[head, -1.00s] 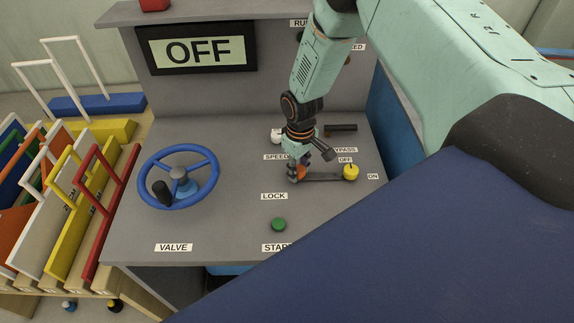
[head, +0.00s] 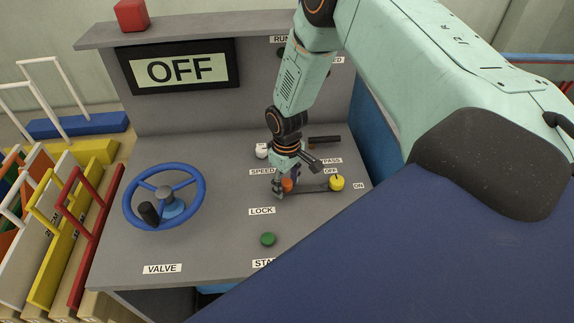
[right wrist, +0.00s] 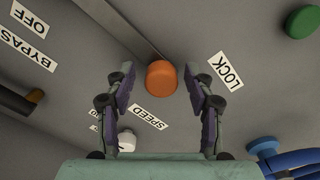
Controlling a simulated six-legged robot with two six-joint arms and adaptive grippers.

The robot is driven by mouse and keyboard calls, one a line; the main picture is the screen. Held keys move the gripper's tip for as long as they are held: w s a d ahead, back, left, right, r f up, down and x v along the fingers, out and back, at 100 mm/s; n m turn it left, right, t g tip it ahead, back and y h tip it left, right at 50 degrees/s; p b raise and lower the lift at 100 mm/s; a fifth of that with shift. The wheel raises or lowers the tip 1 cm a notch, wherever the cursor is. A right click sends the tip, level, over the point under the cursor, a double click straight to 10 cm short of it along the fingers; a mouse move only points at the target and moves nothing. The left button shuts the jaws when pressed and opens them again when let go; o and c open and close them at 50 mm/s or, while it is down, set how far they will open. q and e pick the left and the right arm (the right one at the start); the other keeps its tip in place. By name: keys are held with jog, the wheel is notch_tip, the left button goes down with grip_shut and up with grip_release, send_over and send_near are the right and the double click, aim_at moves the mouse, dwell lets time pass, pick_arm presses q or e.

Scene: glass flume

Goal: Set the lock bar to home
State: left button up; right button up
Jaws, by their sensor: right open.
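The lock bar (head: 313,188) is a flat dark grey bar on the grey console, beside the LOCK label (head: 261,211). An orange knob (right wrist: 161,77) sits at its near-left end in the head view. Its other end reaches the yellow knob (head: 337,183) by the OFF and ON labels. My right gripper (head: 283,182) is over the orange knob. In the right wrist view its open fingers (right wrist: 160,74) stand either side of the knob, with a gap on each side. In the head view the gripper partly hides the knob. My left gripper is not in view.
A blue handwheel (head: 165,197) is at the console's left and a green button (head: 268,239) in front. A white knob (head: 261,151) and a black handle (head: 324,139) stand close behind the gripper. The screen (head: 180,70) reads OFF. Coloured boards (head: 45,235) stand at the left.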

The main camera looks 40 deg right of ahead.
aim_at(286, 181)
notch_tip(286, 181, up, 12)
jog(key=shift+s, duration=0.15)
dwell(0.3)
dwell(0.4)
jog(key=shift+f, duration=0.1)
